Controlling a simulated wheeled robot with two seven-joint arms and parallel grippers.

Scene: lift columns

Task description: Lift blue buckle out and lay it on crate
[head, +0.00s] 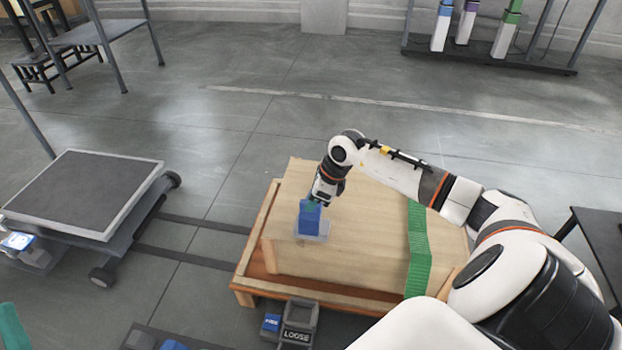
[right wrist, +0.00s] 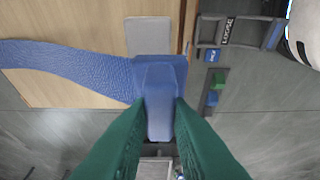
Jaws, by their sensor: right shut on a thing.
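The blue buckle (head: 309,217) is between the fingers of my right gripper (head: 314,203), over the near left end of the wooden crate (head: 375,215). In the right wrist view the green fingers of my right gripper (right wrist: 160,110) are shut on the buckle (right wrist: 160,72). A blue strap (right wrist: 70,68) runs left from the buckle across the crate top. A pale grey plate (right wrist: 148,36) lies beside the buckle. I cannot tell whether the buckle touches the crate. A green piece (head: 12,328) at the lower left edge looks like a fingertip of my left gripper; its opening is hidden.
A green strap (head: 418,250) crosses the crate's right part. The crate stands on an orange-brown pallet (head: 245,283). A grey bin marked LOOSE (head: 298,325) is in front. A wheeled cart (head: 85,195) stands left. A rack with coloured posts (head: 490,60) is at the back.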

